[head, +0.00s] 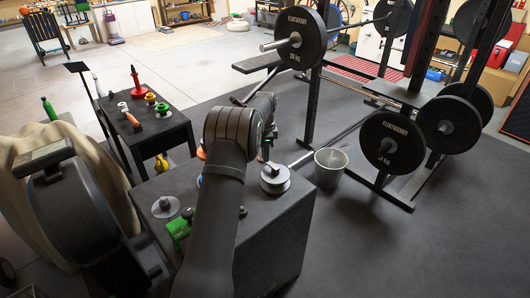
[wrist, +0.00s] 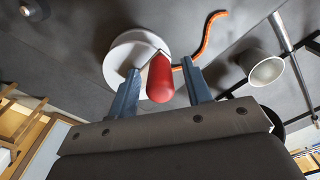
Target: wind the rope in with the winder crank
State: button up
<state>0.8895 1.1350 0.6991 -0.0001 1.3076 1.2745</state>
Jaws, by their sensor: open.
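The winder shows in the wrist view as a white round drum (wrist: 125,52) with a red crank handle (wrist: 160,80) standing out towards the camera. An orange rope (wrist: 207,35) runs from beside the drum in a bend up and to the right. My gripper (wrist: 160,66) is open, with one blue-grey finger on each side of the red handle. I cannot tell whether either finger touches it.
On the dark box top stand a metal disc with a cylinder (head: 274,179), a green clamp-like piece (head: 178,230) and a pale disc with a knob (head: 165,207). A bucket (head: 330,167) stands right of the box, near the squat rack's loaded barbell (head: 299,38). A small side table (head: 150,125) is at left.

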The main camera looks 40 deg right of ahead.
jog(key=shift+f, duration=0.25)
grip_shut()
jog(key=s+d+m, duration=0.6)
jog(key=s+m, duration=0.1)
jog(key=m, duration=1.3)
dwell(0.5)
jog(key=shift+s, duration=0.1)
